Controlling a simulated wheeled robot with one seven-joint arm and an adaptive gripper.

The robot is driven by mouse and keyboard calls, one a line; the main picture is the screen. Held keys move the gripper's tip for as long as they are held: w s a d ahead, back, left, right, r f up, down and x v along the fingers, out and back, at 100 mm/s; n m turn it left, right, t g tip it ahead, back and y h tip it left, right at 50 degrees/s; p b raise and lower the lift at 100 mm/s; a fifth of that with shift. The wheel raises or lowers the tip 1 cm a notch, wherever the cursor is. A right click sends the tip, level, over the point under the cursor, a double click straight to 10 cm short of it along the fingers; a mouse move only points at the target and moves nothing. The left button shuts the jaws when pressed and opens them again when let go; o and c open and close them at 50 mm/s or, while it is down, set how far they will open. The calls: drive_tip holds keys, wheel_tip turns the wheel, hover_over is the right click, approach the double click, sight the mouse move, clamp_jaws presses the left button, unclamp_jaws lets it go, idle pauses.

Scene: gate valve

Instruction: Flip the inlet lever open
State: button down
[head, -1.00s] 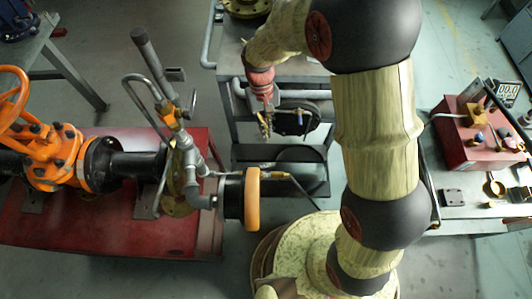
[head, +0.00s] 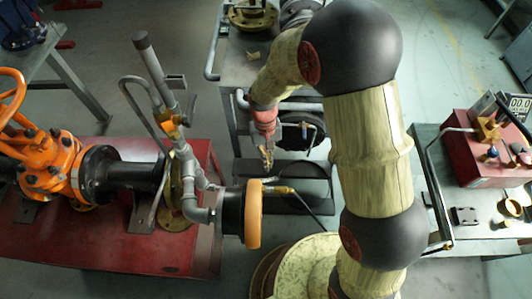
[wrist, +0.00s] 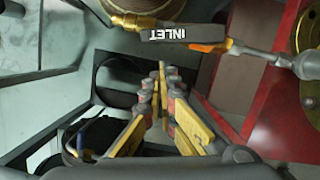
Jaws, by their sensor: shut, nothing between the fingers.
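The inlet lever (wrist: 185,34) is a dark bar lettered INLET, upside down in the wrist view, with yellow-orange ends. It lies across the pipe line between a brass fitting (wrist: 130,20) and a grey pipe (wrist: 305,65). In the head view the brass fitting (head: 280,190) shows right of the orange-rimmed disc (head: 253,214), but the lever itself cannot be made out. My gripper (head: 267,162) points down above and left of that fitting in the head view. In the wrist view my gripper (wrist: 162,72) is shut and empty, its tips apart from the lever, which appears beyond them.
A red skid (head: 110,245) carries the orange valve (head: 45,165) and black pipe at left. A tall grey handle (head: 150,65) rises beside it. A grey cart (head: 245,70) stands behind my gripper. A black hose (head: 308,205) leaves the fitting. A bench with a red box (head: 485,150) is at right.

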drive_tip(key=shift+s+d, duration=0.15)
drive_tip(key=shift+s, duration=0.65)
drive_tip(key=s+m+p, duration=0.1)
drive_tip(key=p, duration=0.1)
drive_tip(key=s+d+m+p, duration=0.1)
drive_tip(key=m, duration=0.1)
drive_tip(key=shift+d+y+p, duration=0.15)
drive_tip(key=shift+y+p, duration=0.15)
drive_tip(key=shift+p, duration=0.1)
drive_tip(key=shift+w, duration=0.2)
